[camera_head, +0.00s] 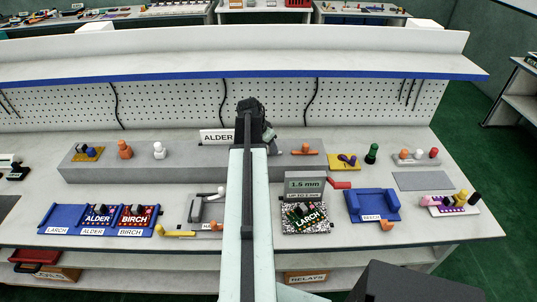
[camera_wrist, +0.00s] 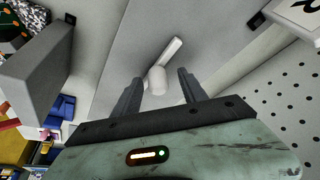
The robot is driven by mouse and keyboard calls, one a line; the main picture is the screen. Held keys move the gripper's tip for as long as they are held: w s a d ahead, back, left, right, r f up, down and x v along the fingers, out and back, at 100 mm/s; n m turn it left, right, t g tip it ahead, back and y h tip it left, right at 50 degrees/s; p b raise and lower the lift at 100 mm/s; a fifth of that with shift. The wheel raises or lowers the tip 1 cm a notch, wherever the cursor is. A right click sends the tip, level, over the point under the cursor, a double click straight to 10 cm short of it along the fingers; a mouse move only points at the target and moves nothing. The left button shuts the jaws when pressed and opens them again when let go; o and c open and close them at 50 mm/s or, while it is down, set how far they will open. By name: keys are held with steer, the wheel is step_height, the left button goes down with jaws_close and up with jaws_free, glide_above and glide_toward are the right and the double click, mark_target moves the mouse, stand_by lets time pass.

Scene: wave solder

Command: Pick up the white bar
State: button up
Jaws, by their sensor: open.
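In the wrist view a white bar (camera_wrist: 173,49) with a rounded white knob (camera_wrist: 157,81) at its near end lies on a light grey surface. My gripper (camera_wrist: 161,78) is open, with one dark finger on each side of the knob and visible gaps between. I cannot tell how far above the bar the fingers are. In the head view my gripper (camera_head: 252,118) is over the raised grey ledge behind the bench, and my own arm hides this bar there. A separate white peg piece (camera_head: 160,150) stands on the ledge to the left.
An ALDER sign (camera_head: 217,136) stands close left of my gripper. An orange piece (camera_head: 305,149) lies on the ledge to the right. A grey display box (camera_head: 305,184) stands in front, also in the wrist view (camera_wrist: 36,80). The pegboard (camera_head: 170,103) rises behind.

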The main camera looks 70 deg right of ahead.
steer(key=shift+r, duration=0.1)
jaws_close()
